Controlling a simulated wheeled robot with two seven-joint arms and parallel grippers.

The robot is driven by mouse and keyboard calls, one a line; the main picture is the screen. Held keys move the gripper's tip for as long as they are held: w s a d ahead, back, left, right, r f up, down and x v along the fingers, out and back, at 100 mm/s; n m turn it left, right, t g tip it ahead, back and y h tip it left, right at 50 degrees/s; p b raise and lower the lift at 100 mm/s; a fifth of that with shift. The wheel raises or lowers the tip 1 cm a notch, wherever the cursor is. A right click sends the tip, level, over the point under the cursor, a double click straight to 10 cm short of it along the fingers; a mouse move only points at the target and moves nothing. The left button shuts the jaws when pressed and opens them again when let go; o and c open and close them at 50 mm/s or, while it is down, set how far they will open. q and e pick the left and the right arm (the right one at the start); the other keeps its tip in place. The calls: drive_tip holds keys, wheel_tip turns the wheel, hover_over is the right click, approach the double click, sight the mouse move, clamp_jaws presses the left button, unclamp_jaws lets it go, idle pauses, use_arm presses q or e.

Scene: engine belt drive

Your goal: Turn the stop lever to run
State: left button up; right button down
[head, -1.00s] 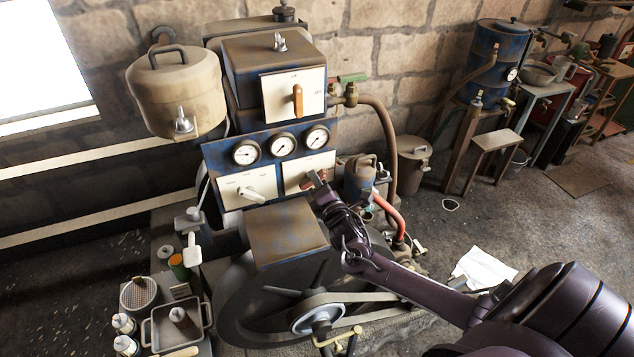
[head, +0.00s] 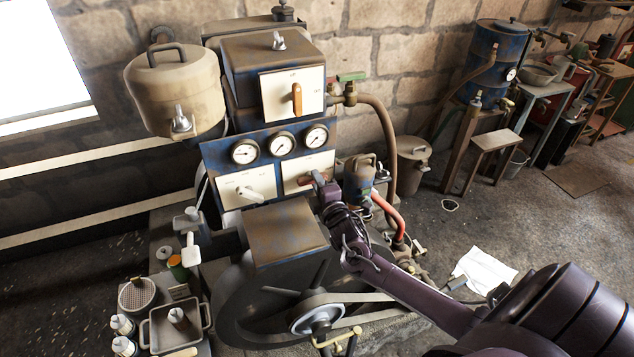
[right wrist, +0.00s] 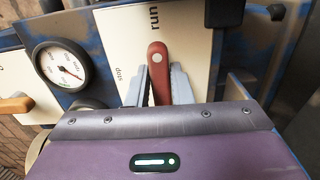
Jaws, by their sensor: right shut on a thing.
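The red stop lever (right wrist: 158,72) sits on a white plate (right wrist: 196,35) marked "stop" and "run" in the right wrist view. Its round bolted end shows in front of my fingers. In the head view the lever (head: 304,180) shows small on the lower right plate of the engine panel, partly hidden by my right gripper. My right gripper (right wrist: 161,86) is shut on the lever, one grey finger on each side. It also shows in the head view (head: 318,182). I cannot tell exactly which mark the lever points to. My left gripper is out of view.
Three gauges (head: 283,143) sit above the plates. A second white plate with a pale lever (head: 250,194) is to the left. The flywheel and belt (head: 318,318) lie below my right arm. A blue canister (head: 360,180) and a red hose (head: 388,212) stand close on the right.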

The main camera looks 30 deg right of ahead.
drive_tip(key=c, duration=1.3)
unclamp_jaws()
drive_tip(key=b+v, duration=0.1)
drive_tip(key=v, duration=0.6)
drive_tip(key=shift+s+b, duration=0.3)
drive_tip(key=shift+s, duration=0.1)
drive_tip(key=shift+f, duration=0.1)
